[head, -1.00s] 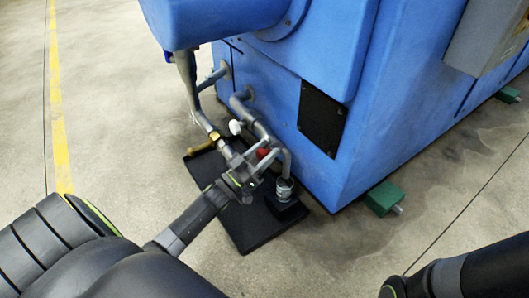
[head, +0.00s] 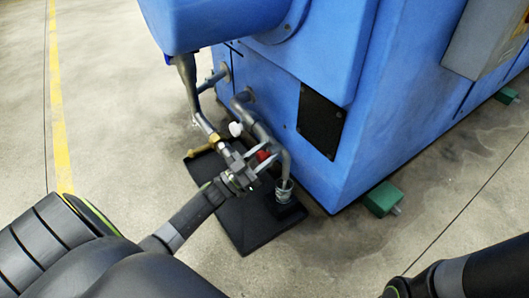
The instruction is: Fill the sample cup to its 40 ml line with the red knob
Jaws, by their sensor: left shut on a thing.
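The red knob (head: 264,156) sits on the grey pipework at the front of the blue machine. My left gripper (head: 261,158) reaches it from the lower left and is shut on it, one finger on each side. The sample cup (head: 284,192) is a small clear cup standing under the down-turned pipe end (head: 286,166), right of the gripper. Its 40 ml line and liquid level are too small to make out. My right gripper is out of the picture; only part of that arm shows at the lower right.
A black tray (head: 243,232) lies on the floor under the pipes. A white knob (head: 236,129) and a brass-coloured fitting (head: 200,149) are close to my left gripper. The blue machine (head: 365,130) rises behind. A green foot (head: 383,199) stands at right on open concrete floor.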

